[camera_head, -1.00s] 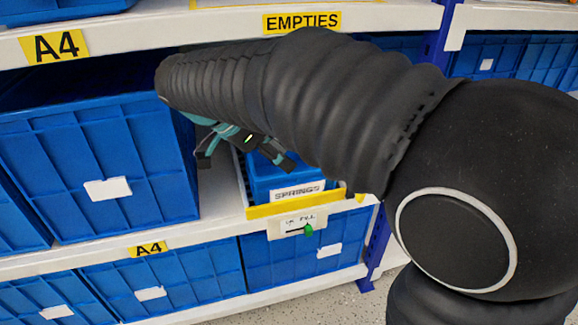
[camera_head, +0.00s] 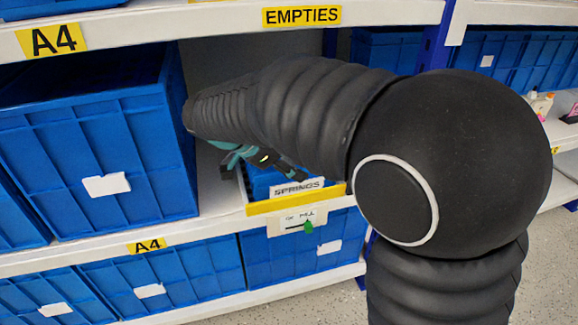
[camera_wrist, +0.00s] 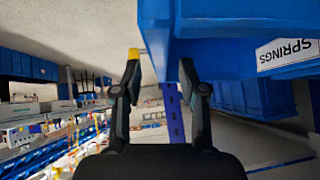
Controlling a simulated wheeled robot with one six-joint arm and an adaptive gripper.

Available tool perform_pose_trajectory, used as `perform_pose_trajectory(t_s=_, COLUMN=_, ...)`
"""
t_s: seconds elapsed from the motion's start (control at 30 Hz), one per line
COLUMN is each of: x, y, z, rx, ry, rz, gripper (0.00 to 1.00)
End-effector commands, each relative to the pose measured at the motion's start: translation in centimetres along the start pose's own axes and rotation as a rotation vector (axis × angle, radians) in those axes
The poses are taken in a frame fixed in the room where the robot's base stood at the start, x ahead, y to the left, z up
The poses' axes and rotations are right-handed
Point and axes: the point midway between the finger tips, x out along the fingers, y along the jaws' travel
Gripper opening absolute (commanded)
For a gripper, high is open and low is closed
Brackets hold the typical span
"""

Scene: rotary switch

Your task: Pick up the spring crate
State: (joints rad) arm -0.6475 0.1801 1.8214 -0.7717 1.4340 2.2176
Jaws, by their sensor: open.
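The spring crate (camera_head: 261,186) is a small blue bin with a white SPRINGS label, on the middle shelf behind a yellow front strip. My arm covers its upper part in the head view. In the wrist view the blue crate (camera_wrist: 230,45) fills the upper right, with its label at the right edge. My gripper (camera_head: 260,168) is open over the crate's left part in the head view. In the wrist view my gripper (camera_wrist: 160,70) has its two fingers apart, with part of a blue wall ahead between the tips. I cannot tell whether they touch it.
A large blue A4 bin (camera_head: 100,150) stands close on the left. The upper shelf edge (camera_head: 215,28) with the EMPTIES sign lies above my arm. A white card with a green marker (camera_head: 298,222) hangs below the yellow strip. More blue bins (camera_head: 165,287) fill the lower shelf.

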Motion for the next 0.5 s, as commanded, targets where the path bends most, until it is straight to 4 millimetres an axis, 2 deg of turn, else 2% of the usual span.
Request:
perform_pose_trajectory(t_s=0.1, x=1.8, y=-0.1, z=0.1, rx=-0.001, ry=0.002, rz=0.004, gripper=0.42)
perform_pose_trajectory(t_s=0.3, x=4.1, y=-0.1, z=0.2, rx=0.001, ry=0.0, rz=0.003, gripper=0.42)
perform_pose_trajectory(t_s=0.5, x=4.5, y=-0.1, z=0.3, rx=0.0, ry=0.0, rz=0.001, gripper=0.42)
